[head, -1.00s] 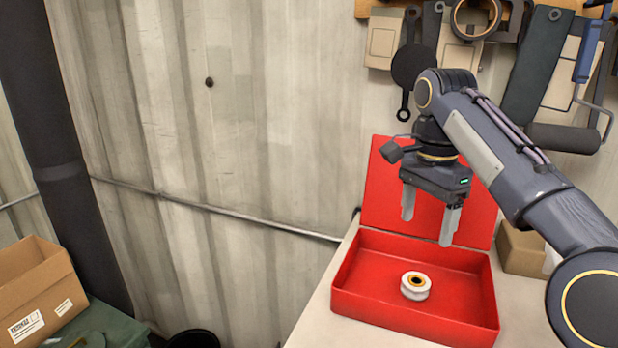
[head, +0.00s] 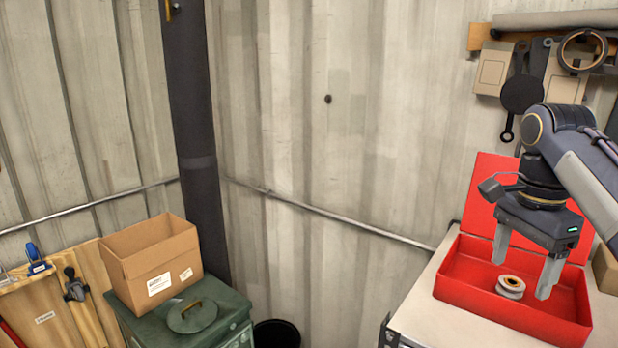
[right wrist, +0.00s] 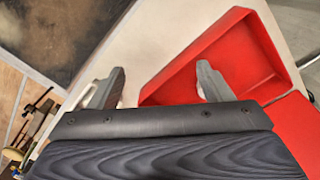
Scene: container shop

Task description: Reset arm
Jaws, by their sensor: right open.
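My right gripper (head: 523,275) is open, with its fingers pointing down over the open red box in the head view. Nothing shows between its fingers. In the right wrist view the two fingers (right wrist: 160,82) are spread apart. A white roller with an orange-brown centre (head: 510,287) lies inside the red box (head: 480,306), below and between the fingers in the picture. The head view does not show whether they touch. The box also shows in the right wrist view (right wrist: 230,55). My left gripper is not in view.
The box stands on a pale worktop (head: 430,318) at the right. A cardboard box (head: 150,265) and a round lid (head: 193,317) sit on a green cabinet (head: 232,315). A black bin (head: 277,334) stands on the floor. Tools hang on the wall at upper right.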

